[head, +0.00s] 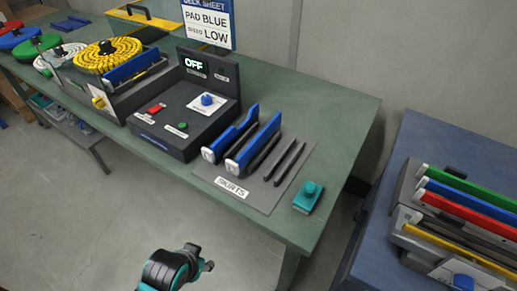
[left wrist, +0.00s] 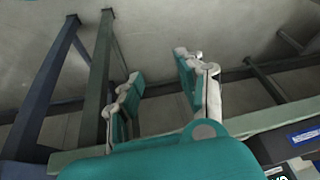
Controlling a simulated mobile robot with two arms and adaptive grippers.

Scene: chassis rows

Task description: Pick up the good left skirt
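Two blue skirts with white end caps stand side by side on a grey mat (head: 222,172) labelled SKIRTS. The left blue skirt (head: 231,134) has a stepped, dipped top edge. The right blue skirt (head: 256,144) has a straight top edge. Thin dark strips (head: 284,163) lie to their right. My left gripper (left wrist: 160,82) is open and empty in the left wrist view, with floor and table legs beyond its fingers. A teal and black gripper (head: 205,264) shows at the bottom of the head view, in front of the table and apart from the skirts; its fingers are unclear there.
A black control box (head: 172,138) reading OFF stands left of the mat. A small teal block with a knob (head: 308,196) sits near the green table's (head: 335,140) right corner. A blue table (head: 415,138) at right holds a rack of coloured strips. Floor shows between the tables.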

